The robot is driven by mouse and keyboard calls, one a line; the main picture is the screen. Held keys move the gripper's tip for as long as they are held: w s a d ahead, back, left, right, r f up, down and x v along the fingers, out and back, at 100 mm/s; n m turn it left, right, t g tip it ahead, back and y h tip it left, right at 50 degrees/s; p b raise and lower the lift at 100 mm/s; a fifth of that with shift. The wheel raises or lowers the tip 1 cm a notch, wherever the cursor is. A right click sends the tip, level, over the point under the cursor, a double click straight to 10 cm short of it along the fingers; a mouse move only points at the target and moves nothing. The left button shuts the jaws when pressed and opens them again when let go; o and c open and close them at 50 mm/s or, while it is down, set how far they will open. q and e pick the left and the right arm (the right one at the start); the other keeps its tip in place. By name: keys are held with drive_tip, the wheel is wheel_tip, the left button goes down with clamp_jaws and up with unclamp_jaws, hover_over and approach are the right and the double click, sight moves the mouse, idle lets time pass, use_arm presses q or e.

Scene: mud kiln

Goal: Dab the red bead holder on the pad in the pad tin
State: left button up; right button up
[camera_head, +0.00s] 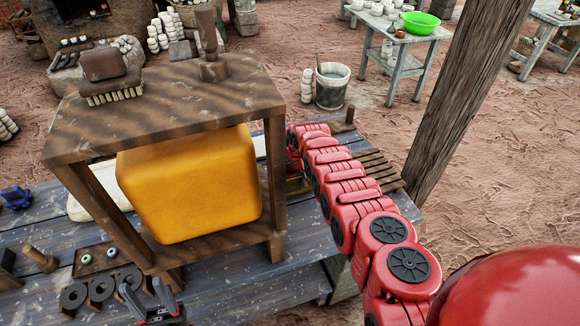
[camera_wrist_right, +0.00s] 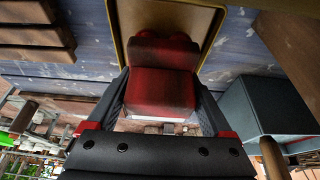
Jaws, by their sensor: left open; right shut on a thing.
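The red bead holder (camera_wrist_right: 160,92) is a dark red block with rounded lobes at its far end. My right gripper (camera_wrist_right: 163,100) is shut on it, with one finger on each side. The pad tin (camera_wrist_right: 117,35) has a brass rim around a brown pad (camera_wrist_right: 145,17), and the holder's far end overlaps it in the right wrist view. I cannot tell whether they touch. In the head view my right arm hides its gripper and the holder behind the stand. My left gripper (camera_head: 149,300) is open and empty at the bottom, near the dark rings.
A wooden stand (camera_head: 165,105) over a yellow block (camera_head: 190,185) fills the bench's middle, with a brush (camera_head: 115,95) on top. Dark rings (camera_head: 102,287) lie in front. Wooden slats (camera_head: 375,165) are beyond my right arm. A grey box (camera_wrist_right: 265,105) shows in the wrist view.

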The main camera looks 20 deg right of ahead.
drive_tip(key=shift+r+p, duration=2.65)
drive_tip(key=shift+r, duration=0.55)
drive_tip(key=shift+f, duration=0.15)
drive_tip(key=shift+d, duration=0.1)
